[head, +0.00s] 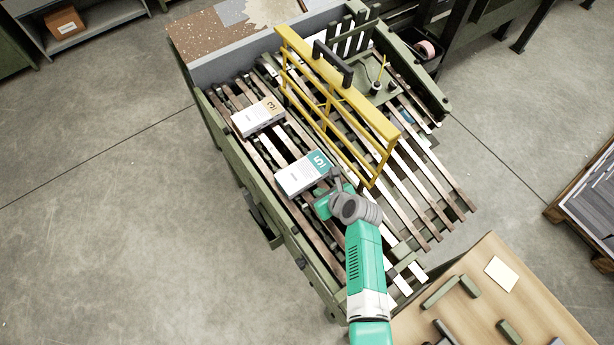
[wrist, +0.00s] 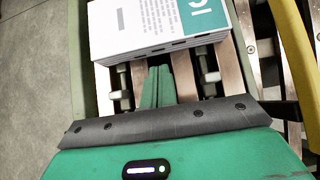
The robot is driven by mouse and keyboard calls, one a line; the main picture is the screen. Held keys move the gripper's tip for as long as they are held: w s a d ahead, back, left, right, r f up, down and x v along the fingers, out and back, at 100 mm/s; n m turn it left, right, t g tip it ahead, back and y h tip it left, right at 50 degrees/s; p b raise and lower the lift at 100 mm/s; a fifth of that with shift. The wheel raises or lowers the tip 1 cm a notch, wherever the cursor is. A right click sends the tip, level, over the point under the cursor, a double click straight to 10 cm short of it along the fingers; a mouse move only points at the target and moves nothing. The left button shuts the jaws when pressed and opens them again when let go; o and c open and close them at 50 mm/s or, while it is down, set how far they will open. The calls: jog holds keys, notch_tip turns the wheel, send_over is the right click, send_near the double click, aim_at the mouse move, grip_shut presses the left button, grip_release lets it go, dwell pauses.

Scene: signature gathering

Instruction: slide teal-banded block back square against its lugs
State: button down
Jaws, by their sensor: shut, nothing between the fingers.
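The teal-banded block (head: 298,177), white with a "5" on its teal end, lies on the slatted bed. It fills the top of the wrist view (wrist: 150,28), its near side face toward me. My gripper (head: 323,203) is at the block's near side, low over the slats. In the wrist view my gripper's fingers (wrist: 158,82) are shut and empty, pointing at the middle of that face. I cannot tell whether they touch it. Two pale-tipped pegs (wrist: 119,95) show between the slats on either side of the fingers. I cannot make out which parts are the lugs.
A tan-banded block (head: 258,117) marked "3" lies farther back on the slats. A yellow guard frame (head: 340,85) with a dark handle stands close to the right of both blocks. A wooden table (head: 490,290) with dark green pieces is at the lower right.

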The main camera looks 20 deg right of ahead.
notch_tip(320, 180, up, 7)
jog(key=p, duration=0.7)
jog(key=shift+p, duration=0.35)
